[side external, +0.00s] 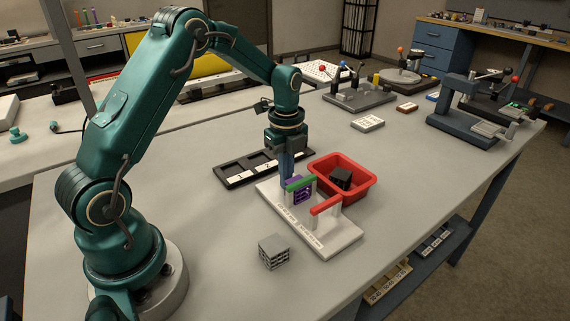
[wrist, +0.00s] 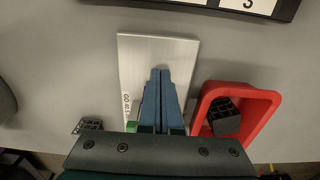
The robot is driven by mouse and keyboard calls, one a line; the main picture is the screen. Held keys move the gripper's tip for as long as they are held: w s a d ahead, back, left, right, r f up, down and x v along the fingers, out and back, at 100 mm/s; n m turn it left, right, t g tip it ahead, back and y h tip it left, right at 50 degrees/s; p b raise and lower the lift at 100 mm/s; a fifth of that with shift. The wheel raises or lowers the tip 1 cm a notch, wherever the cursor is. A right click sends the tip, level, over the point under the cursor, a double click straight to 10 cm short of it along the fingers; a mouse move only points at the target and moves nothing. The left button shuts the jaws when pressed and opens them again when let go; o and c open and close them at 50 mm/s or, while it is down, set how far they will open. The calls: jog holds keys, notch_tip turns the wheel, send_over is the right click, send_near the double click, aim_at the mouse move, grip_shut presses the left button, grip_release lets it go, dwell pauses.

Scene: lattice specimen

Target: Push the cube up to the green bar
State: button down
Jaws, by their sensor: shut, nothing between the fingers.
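A purple lattice cube (side external: 303,196) stands on a pale gauge plate (side external: 335,241), at the green bar (side external: 299,184). I cannot tell whether cube and bar touch. My gripper (side external: 287,178) is shut and empty, its blue fingers pointing down at the left end of the green bar, close to the purple cube; contact is unclear. In the wrist view the shut fingers (wrist: 160,72) lie over the plate (wrist: 135,48) and hide most of the cube. A bit of the green bar (wrist: 131,126) shows beside them.
A red bar (side external: 326,205) stands on the plate's right part. A red bin (side external: 366,188) holding a black cube (side external: 341,178) is behind it. A grey lattice cube (side external: 274,252) sits on the table in front. A black numbered tray (side external: 233,181) lies behind the plate.

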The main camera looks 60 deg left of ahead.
jog(key=shift+r, duration=3.5)
notch_tip(320, 180, up, 5)
jog(key=shift+r, duration=0.1)
